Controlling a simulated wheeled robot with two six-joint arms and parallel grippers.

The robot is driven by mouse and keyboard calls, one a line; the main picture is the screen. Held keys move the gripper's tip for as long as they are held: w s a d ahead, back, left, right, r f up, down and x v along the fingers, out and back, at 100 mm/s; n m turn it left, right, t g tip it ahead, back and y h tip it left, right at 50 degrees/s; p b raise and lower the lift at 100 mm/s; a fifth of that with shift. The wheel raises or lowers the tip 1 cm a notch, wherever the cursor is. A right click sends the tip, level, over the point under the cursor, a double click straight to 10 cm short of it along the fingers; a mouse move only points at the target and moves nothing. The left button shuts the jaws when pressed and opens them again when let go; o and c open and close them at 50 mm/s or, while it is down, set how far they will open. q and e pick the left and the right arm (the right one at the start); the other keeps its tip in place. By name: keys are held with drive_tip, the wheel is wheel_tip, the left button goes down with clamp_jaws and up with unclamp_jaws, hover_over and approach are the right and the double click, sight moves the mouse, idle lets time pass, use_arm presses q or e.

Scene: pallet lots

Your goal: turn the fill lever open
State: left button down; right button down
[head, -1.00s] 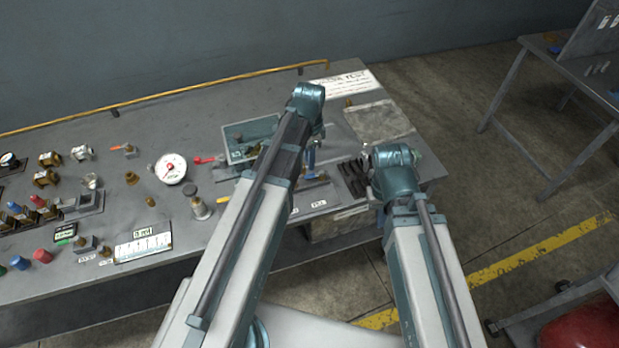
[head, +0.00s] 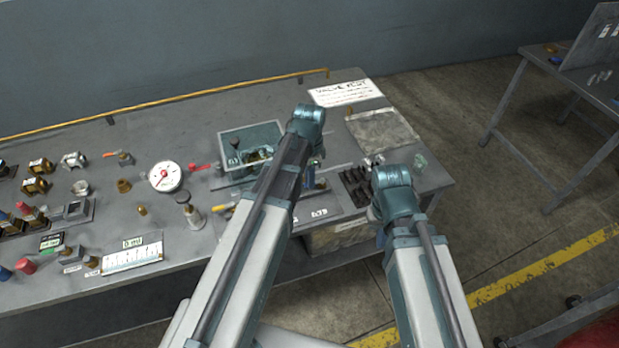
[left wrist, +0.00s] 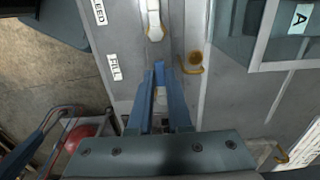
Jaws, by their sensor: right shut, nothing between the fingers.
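In the left wrist view my left gripper (left wrist: 158,66) has two blue fingers over a grey panel, their tips close together. A pale lever piece (left wrist: 160,96) shows between the fingers, near the FILL label (left wrist: 114,67); it is partly hidden, and I cannot tell if the fingers grip it. Another pale lever (left wrist: 153,22) lies beyond the tips, beside the partly cut-off BLEED label (left wrist: 99,11). In the head view my left gripper (head: 312,178) is mostly hidden by its arm at the bench front. My right gripper (head: 380,237) is shut and empty at the bench's front right edge, mostly hidden.
A grey-green bin (head: 222,150) with small parts stands behind my left arm. A dial gauge (head: 165,177), a plunger-like fitting (head: 189,212) and several valves crowd the bench's left. A white sign (head: 345,93) and a grey mat (head: 383,128) lie at the back right.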

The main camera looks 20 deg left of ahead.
use_arm(q)
drive_tip(key=shift+s, duration=0.1)
idle(0.3)
drive_tip(key=n, duration=0.2)
drive_tip(key=s+d+n, duration=0.1)
drive_tip(key=n, duration=0.1)
drive_tip(key=shift+d+n, duration=0.1)
drive_tip(key=shift+n, duration=0.3)
drive_tip(key=n, duration=0.1)
drive_tip(key=d+n, duration=0.1)
drive_tip(key=n, duration=0.1)
drive_tip(key=d+n, duration=0.1)
drive_tip(key=n, duration=0.1)
drive_tip(key=shift+s, duration=0.3)
drive_tip(key=n, duration=0.2)
drive_tip(key=d+n, duration=0.1)
drive_tip(key=n, duration=0.1)
drive_tip(key=shift+w+d+n, duration=0.1)
drive_tip(key=shift+d+n, duration=0.1)
drive_tip(key=shift+n, duration=0.2)
drive_tip(key=shift+w+d+n, duration=0.15)
drive_tip(key=shift+d+n, duration=0.1)
drive_tip(key=shift+n, duration=0.6)
drive_tip(key=shift+w+d+n, duration=0.1)
drive_tip(key=shift+d+n, duration=0.15)
drive_tip(key=shift+n, duration=0.6)
drive_tip(key=c, duration=1.1)
unclamp_jaws()
drive_tip(key=shift+c, duration=0.2)
